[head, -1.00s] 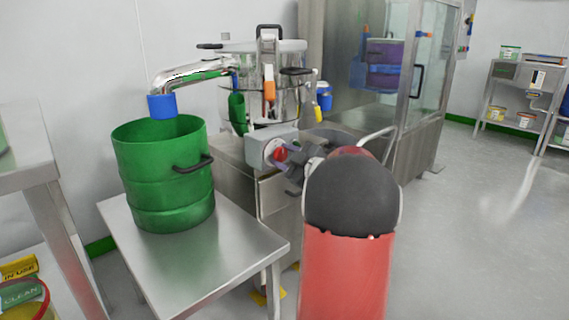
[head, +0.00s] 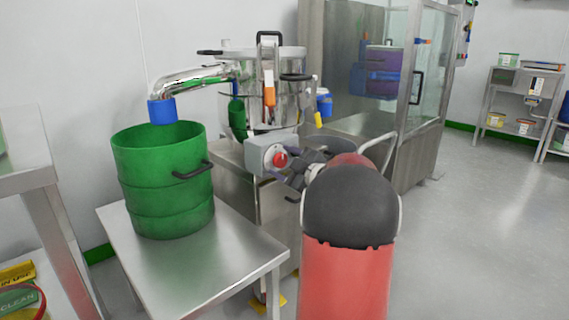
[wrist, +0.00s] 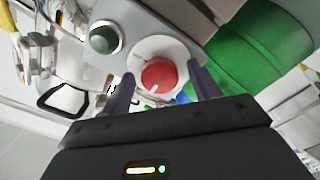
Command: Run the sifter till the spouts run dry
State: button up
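The sifter (head: 287,95) is a round steel machine with clamps and an orange-handled part, on a steel stand. Its bent steel spout (head: 195,80) ends in a blue sleeve (head: 162,112) above the open green drum (head: 163,185). No powder stream shows between them. A grey control box (head: 262,155) on the stand carries a red button (head: 281,159). In the wrist view the red button (wrist: 159,75) sits beside a dark green button (wrist: 103,38). My gripper (wrist: 162,92) is open, its fingers apart on either side of the red button; contact is unclear.
A steel table (head: 215,262) bears the green drum. A glazed steel cabinet (head: 395,150) stands behind, and shelves (head: 520,95) at far right. The floor on the right is clear.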

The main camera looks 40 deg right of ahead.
jog(key=s, duration=0.7)
jog(key=shift+s+d+p, duration=0.3)
jog(key=shift+s, duration=0.1)
jog(key=a+r+m+g+h+p, duration=0.4)
jog(key=a+r+m+h+p, duration=0.3)
jog(key=a+r, duration=0.45)
jog(key=s+a+f+m+g+y+p, duration=0.1)
jog(key=s+a+f+g+y+p, duration=0.1)
jog(key=s+a, duration=0.8)
jog(key=s+a+f+m+g+y+p, duration=0.1)
jog(key=s+a+f+g, duration=0.5)
jog(key=a, duration=0.7)
jog(key=s+f+m+y, duration=0.1)
jog(key=s+f+y, duration=0.1)
jog(key=s, duration=0.2)
jog(key=shift+a+f+y+p, duration=0.3)
jog(key=shift+f+y+p, duration=0.05)
jog(key=shift+f+y, duration=0.05)
